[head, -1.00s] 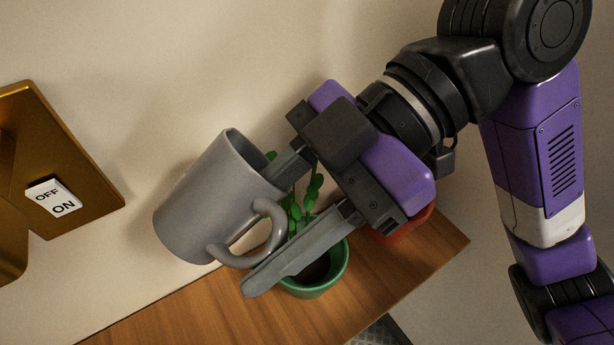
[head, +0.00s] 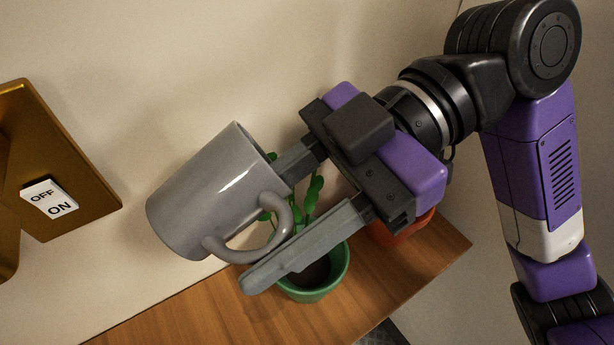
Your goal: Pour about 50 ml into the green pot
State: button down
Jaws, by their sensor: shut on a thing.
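A grey mug (head: 205,195) is held in the air in front of the wall, tilted with its mouth toward the upper right. My gripper (head: 275,220) is shut on the mug, with one finger at its rim side and the other beside its handle. The green pot (head: 325,284) stands on the wooden shelf below my gripper, with dark soil and a green plant (head: 312,192) in it. My lower finger hides part of the pot and stem. The mug's contents are hidden, and no stream of liquid shows.
An orange-red pot (head: 408,232) stands on the shelf behind my gripper, mostly hidden. A brass plate with an OFF/ON switch (head: 49,198) is on the wall at the left. The wooden shelf (head: 190,318) is bare left of the green pot.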

jog(key=shift+w+d+r+g+y, duration=0.2)
jog(key=shift+r+g+y, duration=0.1)
jog(key=shift+y, duration=0.3)
dwell(0.8)
jog(key=shift+s+a+r+h, duration=0.1)
jog(key=shift+s+a+h, duration=0.1)
jog(key=shift+h, duration=0.1)
jog(key=t+h+p, duration=0.1)
jog(key=h+p, duration=0.1)
jog(key=t+h+p, duration=0.1)
jog(key=h, duration=0.1)
jog(key=shift+s+a+t+p, duration=0.2)
jog(key=shift+t+p, duration=0.2)
jog(key=shift+s+a+f+t+h, duration=0.2)
jog(key=shift+f+t+h, duration=0.15)
jog(key=shift+f+h, duration=0.35)
jog(key=shift+s+a+f+t+h, duration=0.15)
jog(key=shift+f+t+h, duration=0.25)
jog(key=shift+f, duration=0.45)
jog(key=shift+a, duration=0.1)
